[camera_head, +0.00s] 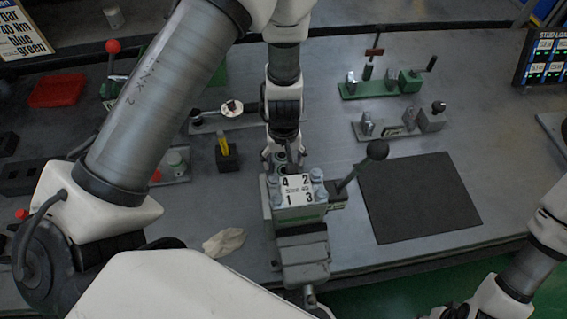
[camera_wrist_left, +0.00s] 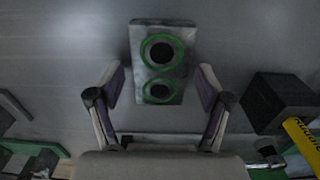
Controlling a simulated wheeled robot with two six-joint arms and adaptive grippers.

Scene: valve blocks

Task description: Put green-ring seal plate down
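The seal plate (camera_wrist_left: 158,62) is a grey rectangle with two green rings around dark holes, a larger and a smaller one. In the left wrist view it lies on a grey surface, ahead of and between my left fingers. My left gripper (camera_wrist_left: 160,88) is open, with a gap between each finger and the plate. In the head view my left gripper (camera_head: 283,154) points down just behind the valve block (camera_head: 298,192) marked 4 2 1 3; the plate is mostly hidden there.
A dark mat (camera_head: 420,197) lies bare to the right. A black block (camera_head: 227,157) with a yellow marker stands left of the gripper. A crumpled cloth (camera_head: 224,242) lies front left.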

